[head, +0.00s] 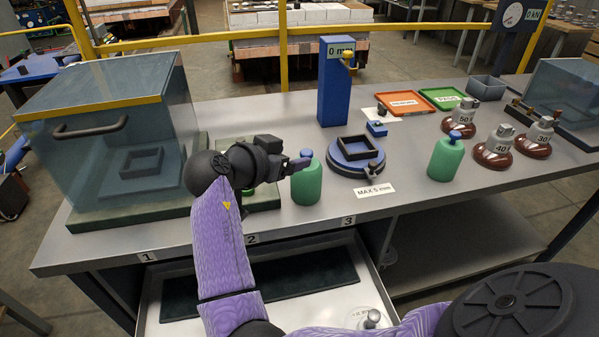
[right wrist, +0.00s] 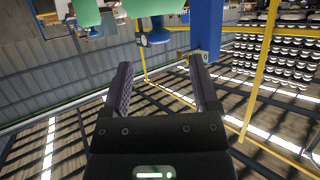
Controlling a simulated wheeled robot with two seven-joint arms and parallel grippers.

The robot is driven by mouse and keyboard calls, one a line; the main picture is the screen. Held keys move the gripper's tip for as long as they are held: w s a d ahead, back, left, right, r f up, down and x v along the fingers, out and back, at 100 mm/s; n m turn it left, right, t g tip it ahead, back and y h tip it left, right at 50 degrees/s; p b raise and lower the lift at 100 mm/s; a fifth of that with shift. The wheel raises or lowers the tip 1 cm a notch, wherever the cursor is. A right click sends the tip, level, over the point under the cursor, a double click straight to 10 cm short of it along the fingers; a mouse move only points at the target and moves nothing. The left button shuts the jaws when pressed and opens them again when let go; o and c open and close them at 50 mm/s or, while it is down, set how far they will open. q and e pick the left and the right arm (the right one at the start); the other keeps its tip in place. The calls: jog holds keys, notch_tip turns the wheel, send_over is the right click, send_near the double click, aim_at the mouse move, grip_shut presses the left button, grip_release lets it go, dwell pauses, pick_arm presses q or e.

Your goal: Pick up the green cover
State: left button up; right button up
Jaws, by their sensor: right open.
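Two green covers with blue knobs stand upright on the grey table in the head view: one left of centre (head: 306,186), one further right (head: 445,160). My right gripper (head: 299,164) reaches in from the left beside the upper part of the left one. Whether they touch is unclear. In the right wrist view, which looks upside down, the fingers of my right gripper (right wrist: 160,75) are open with nothing between them. Green shapes (right wrist: 148,7) show at the top edge of that view, beyond the fingertips. My left gripper is not in view.
A glass box (head: 110,150) stands at the left. A blue post (head: 337,90) and a round blue stand (head: 355,158) are behind and right of the left cover. Brown weights (head: 494,150) stand at the right. The table front between the covers holds a "MAX" label (head: 374,190).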

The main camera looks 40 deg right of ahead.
aim_at(302, 156)
jog(key=x, duration=0.3)
jog(key=b+x, duration=0.1)
jog(key=x, duration=0.2)
jog(key=shift+a+f+b, duration=0.1)
jog(key=shift+f+b, duration=0.2)
jog(key=shift+f, duration=0.05)
jog(key=shift+d, duration=0.2)
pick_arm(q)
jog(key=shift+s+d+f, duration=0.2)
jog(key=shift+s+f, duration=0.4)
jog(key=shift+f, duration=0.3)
pick_arm(e)
jog(key=c, duration=0.9)
grip_shut()
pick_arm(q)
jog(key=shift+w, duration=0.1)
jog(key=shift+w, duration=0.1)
